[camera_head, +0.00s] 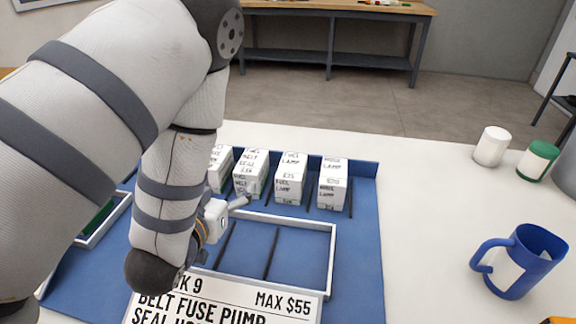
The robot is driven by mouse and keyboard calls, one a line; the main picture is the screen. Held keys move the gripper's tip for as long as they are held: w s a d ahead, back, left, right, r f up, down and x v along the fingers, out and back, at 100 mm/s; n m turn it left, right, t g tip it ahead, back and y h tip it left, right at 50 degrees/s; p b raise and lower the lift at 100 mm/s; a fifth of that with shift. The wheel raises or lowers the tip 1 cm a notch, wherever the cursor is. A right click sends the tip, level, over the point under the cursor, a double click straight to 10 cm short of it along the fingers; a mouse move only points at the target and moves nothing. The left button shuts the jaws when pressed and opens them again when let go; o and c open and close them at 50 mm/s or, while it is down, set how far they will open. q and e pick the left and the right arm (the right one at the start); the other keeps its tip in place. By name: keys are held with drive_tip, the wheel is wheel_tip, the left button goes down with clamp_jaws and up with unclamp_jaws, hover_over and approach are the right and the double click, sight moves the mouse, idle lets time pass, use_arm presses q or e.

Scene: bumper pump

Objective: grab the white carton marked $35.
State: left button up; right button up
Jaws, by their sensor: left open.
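Several white cartons with black print stand in a row at the back of the blue mat (360,225). The second carton from the left (250,172) carries small print with a price that may read $35, but I cannot read it surely. To its right stand a carton that seems to read $25 (290,178) and another lamp carton (332,184). The leftmost carton (219,166) is partly hidden by my left arm. My left gripper (240,201) is open and empty, just in front of the second carton; my arm hides part of it. My right gripper is not in view.
Dark divider strips separate the cartons. An empty white-rimmed tray (331,262) lies in front of them, with a sign reading MAX $55 (270,305) nearer me.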

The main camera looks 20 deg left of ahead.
sight(248, 167)
use_arm(q)
drive_tip(key=shift+w+d+f+b, duration=0.15)
drive_tip(key=shift+w+f+b, duration=0.25)
drive_tip(key=shift+w+f, duration=0.5)
drive_tip(key=x, duration=0.6)
drive_tip(key=b+x, duration=0.1)
drive_tip(key=x, duration=0.3)
drive_tip(key=shift+w+d+r, duration=0.2)
drive_tip(key=shift+r, duration=0.3)
drive_tip(key=c, duration=1.5)
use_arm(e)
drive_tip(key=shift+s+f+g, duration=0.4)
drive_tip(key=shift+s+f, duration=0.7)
